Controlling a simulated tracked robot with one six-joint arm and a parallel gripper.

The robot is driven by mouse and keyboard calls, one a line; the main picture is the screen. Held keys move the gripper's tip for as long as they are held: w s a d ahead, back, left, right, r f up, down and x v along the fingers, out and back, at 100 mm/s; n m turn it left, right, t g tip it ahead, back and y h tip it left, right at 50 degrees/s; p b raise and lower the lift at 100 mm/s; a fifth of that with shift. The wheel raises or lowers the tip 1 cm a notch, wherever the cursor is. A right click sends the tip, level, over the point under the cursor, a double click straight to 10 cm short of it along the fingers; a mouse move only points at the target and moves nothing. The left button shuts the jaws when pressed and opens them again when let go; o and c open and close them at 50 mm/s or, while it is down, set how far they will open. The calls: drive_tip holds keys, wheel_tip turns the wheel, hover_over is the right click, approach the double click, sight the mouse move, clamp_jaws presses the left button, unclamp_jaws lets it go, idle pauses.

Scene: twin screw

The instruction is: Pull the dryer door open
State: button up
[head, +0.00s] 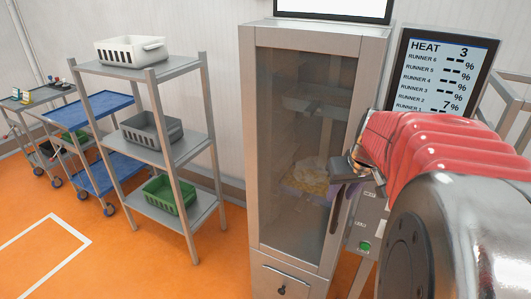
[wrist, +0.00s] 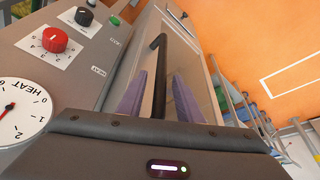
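The dryer is a tall grey metal cabinet with a dark glass door (head: 300,130), which looks closed in the head view. Some pale material shows dimly behind the glass. The black door handle (wrist: 158,75) stands upright in the wrist view. My gripper (wrist: 160,90) has its two purple fingers on either side of the handle, with narrow gaps, so it looks open around it. In the head view my gripper is at the right edge of the door, mostly hidden by my red-sleeved arm.
A control panel with a red knob (wrist: 54,39) and a HEAT dial (wrist: 15,110) is beside the handle. A HEAT screen (head: 440,75) stands right of the dryer. A shelf rack (head: 175,152) with bins stands left. Orange floor before the dryer looks clear.

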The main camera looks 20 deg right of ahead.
drive_tip(key=shift+w+f, duration=0.15)
drive_tip(key=shift+f, duration=0.3)
clamp_jaws()
idle(0.4)
drive_tip(key=shift+a+r, duration=0.1)
drive_tip(key=shift+a, duration=0.05)
